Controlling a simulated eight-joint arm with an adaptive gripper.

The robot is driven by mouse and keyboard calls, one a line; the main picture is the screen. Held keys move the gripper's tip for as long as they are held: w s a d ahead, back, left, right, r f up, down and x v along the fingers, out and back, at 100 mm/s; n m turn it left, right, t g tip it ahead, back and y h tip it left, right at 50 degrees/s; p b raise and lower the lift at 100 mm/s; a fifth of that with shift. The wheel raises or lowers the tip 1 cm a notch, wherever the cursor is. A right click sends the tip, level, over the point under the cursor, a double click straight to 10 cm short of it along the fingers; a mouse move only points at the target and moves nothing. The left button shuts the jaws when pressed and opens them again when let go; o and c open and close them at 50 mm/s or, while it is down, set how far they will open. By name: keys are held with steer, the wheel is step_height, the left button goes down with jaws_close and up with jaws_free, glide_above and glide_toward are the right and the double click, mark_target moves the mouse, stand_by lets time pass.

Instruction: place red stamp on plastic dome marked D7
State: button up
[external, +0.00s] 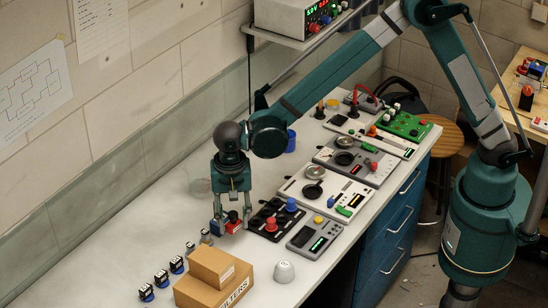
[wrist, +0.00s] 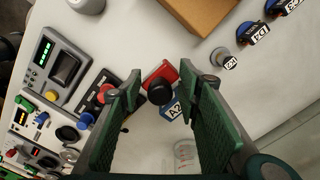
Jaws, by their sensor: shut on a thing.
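The red stamp, a red block with a black knob, is between the fingers of my gripper (external: 232,216). Its red body (wrist: 161,72) and knob (wrist: 159,92) show in the wrist view, with a finger on each side. My gripper is shut on it, low over the bench; finger contact is hard to see. A blue piece labelled A2 (wrist: 172,108) is right beside or under the red stamp. No D7 mark is readable. A white dome (external: 284,271) stands near the front edge, its marking unclear. A clear rounded object (external: 200,187) lies near the wall, also in the wrist view (wrist: 184,153).
A cardboard box stack (external: 213,265) stands in front of my gripper. Several blue-based labelled pieces (external: 161,279) line the left side. A black panel with red and blue knobs (external: 274,219) and a grey device (external: 315,236) are to the right. Bare bench lies toward the wall.

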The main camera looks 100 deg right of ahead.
steer(key=s+a+r+p, duration=0.1)
steer(key=s+a+r, duration=0.2)
steer(key=s+a, duration=0.3)
steer(key=s+a+r+p, duration=0.1)
steer(key=s+a+r, duration=0.2)
steer(key=s+a, duration=0.3)
steer(key=shift+s+a+n+p, duration=0.3)
steer(key=shift+s+a+n, duration=0.05)
steer(key=shift+n, duration=0.05)
steer(key=shift+f, duration=0.1)
glide_above(285, 264)
steer(key=shift+w+f, duration=0.15)
steer(key=shift+f, duration=2.7)
steer(key=shift+f, duration=0.15)
steer(key=shift+f, duration=1.95)
steer(key=shift+f, duration=0.1)
